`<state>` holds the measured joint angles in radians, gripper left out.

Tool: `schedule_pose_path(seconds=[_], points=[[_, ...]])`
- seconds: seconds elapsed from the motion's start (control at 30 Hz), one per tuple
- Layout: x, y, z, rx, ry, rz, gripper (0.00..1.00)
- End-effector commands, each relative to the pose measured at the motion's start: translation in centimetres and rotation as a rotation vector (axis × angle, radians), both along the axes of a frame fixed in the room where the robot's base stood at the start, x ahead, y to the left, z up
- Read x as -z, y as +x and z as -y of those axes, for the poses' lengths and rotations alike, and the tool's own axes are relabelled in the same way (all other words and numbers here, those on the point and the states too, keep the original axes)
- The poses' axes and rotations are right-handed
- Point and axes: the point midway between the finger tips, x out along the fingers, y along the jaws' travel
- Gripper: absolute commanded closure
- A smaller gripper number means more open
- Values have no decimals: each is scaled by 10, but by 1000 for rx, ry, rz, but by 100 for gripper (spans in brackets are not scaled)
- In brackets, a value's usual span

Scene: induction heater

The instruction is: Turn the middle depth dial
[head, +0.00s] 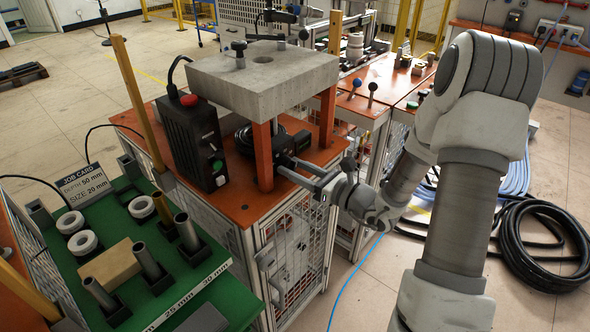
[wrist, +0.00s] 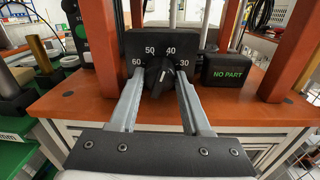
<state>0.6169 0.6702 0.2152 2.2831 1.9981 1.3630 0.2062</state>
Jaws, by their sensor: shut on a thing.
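The depth dial (wrist: 159,77) is a black knob on a dark panel (wrist: 136,46) marked 60, 50, 40 and 30, at the centre of the wrist view. Its light pointer line seems to lean up and right, toward the 40, but is small. My gripper (wrist: 160,82) has one finger on each side of the knob and is shut on it. In the head view my gripper (head: 291,168) reaches in from the right to the front of the heater, and the dial's face is hidden there.
A black box reading NO PART (wrist: 227,70) sits just right of the dial. Orange posts (head: 262,157) hold up a grey slab (head: 262,72) above. A black control box (head: 190,140) with a red button stands left. A green table (head: 150,262) holds rings and cylinders.

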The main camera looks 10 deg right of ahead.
Motion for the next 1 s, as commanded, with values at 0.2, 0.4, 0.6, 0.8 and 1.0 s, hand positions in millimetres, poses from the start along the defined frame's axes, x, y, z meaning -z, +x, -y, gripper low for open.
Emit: schedule_pose_path(seconds=[0.2, 0.4, 0.6, 0.8, 1.0], points=[[3, 0, 0, 0, -122, 88, 100], [4, 0, 0, -1, -271, 197, 100], [4, 0, 0, 0, -417, 303, 100], [4, -1, 0, 0, -538, 390, 100], [3, -1, 0, -1, -623, 452, 100]])
